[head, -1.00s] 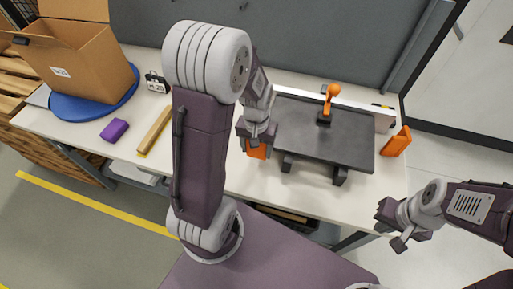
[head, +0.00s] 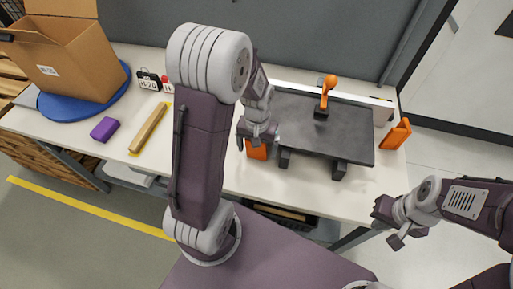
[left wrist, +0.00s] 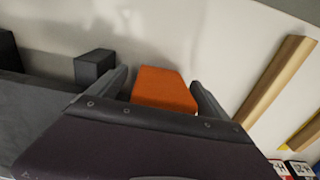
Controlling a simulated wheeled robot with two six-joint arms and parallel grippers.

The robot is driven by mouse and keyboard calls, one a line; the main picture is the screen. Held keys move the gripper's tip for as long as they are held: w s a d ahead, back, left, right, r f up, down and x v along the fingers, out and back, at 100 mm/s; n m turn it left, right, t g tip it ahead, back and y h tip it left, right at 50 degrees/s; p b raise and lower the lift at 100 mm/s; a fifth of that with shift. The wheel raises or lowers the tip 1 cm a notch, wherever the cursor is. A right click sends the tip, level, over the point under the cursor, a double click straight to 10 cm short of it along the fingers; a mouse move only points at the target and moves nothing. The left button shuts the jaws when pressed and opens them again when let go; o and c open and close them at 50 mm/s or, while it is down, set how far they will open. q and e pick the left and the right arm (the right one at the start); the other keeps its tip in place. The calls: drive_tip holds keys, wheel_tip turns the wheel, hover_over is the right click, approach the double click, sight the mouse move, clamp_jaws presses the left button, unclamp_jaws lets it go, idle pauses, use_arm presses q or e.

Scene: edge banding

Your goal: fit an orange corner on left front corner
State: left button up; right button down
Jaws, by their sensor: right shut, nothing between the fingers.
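One orange corner (head: 257,152) is at the table's front, left of the dark panel (head: 325,128). My left gripper (head: 258,140) is over it and hides part of it. In the left wrist view the orange corner (left wrist: 165,90) lies between the two spread fingers of my left gripper (left wrist: 162,85), with a thin gap at its left side; firm contact does not show. The panel's left front corner is just right of this gripper. Another orange corner (head: 396,134) stands right of the panel. My right gripper (head: 386,218) is shut and empty, off the table's front right.
The panel rests on dark blocks (head: 339,170), with an orange-handled clamp (head: 326,92) at its back. A wooden strip (head: 150,128), a purple block (head: 105,128) and a cardboard box (head: 70,65) on a blue disc (head: 80,110) are at the left.

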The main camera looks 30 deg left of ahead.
use_arm(q)
wheel_tip(320, 180, up, 9)
drive_tip(key=shift+s+r+p, duration=0.1)
drive_tip(key=shift+p, duration=0.5)
drive_tip(key=shift+d, duration=0.3)
drive_tip(key=s+d+f+m+t, duration=0.1)
drive_tip(key=s+d+f+m, duration=0.1)
drive_tip(key=s+d+f, duration=0.2)
drive_tip(key=s, duration=0.3)
drive_tip(key=shift+f, duration=0.4)
